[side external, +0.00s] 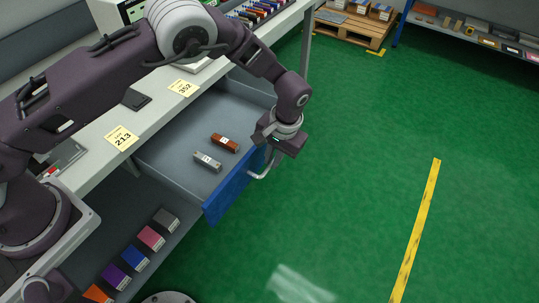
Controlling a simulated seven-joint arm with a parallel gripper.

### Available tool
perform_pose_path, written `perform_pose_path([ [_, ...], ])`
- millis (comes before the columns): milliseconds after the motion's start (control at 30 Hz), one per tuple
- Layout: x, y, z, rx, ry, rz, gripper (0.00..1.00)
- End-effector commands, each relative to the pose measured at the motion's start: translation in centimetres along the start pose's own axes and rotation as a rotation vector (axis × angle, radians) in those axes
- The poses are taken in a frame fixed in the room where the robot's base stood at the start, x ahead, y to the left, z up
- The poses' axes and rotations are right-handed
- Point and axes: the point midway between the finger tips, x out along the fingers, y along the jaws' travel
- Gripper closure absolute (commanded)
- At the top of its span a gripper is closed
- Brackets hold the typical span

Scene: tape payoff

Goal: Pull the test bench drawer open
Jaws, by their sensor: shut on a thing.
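The test bench drawer stands pulled out from under the bench top, with its grey inside in view and its blue front (232,189) facing right. A pale bar handle (262,172) is on the blue front. My gripper (266,165) is at the drawer front, shut on the handle. The fingertips are small and partly hidden by the gripper body. Inside the drawer (180,135) lie a brown block (225,143) and a grey block (207,162), each with a white label.
The bench top (160,105) carries yellow tags reading 213 (121,138) and 352 (184,88). Several coloured boxes (133,257) stand on the lower shelf. The green floor (350,160) right of the drawer is clear. A pallet (352,29) is at the back.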

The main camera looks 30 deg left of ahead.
Motion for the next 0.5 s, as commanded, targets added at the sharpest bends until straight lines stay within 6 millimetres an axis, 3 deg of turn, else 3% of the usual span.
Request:
perform_pose_path([
  [200,-0.05,0.03,0.0,0.0,0.0,0.001,1.0],
  [233,-0.04,0.03,0.0,0.0,0.0,0.001,0.85],
  [333,-0.03,0.01,0.0,0.0,0.0,0.001,0.67],
  [500,-0.01,-0.01,-0.01,0.0,0.0,0.001,0.67],
])
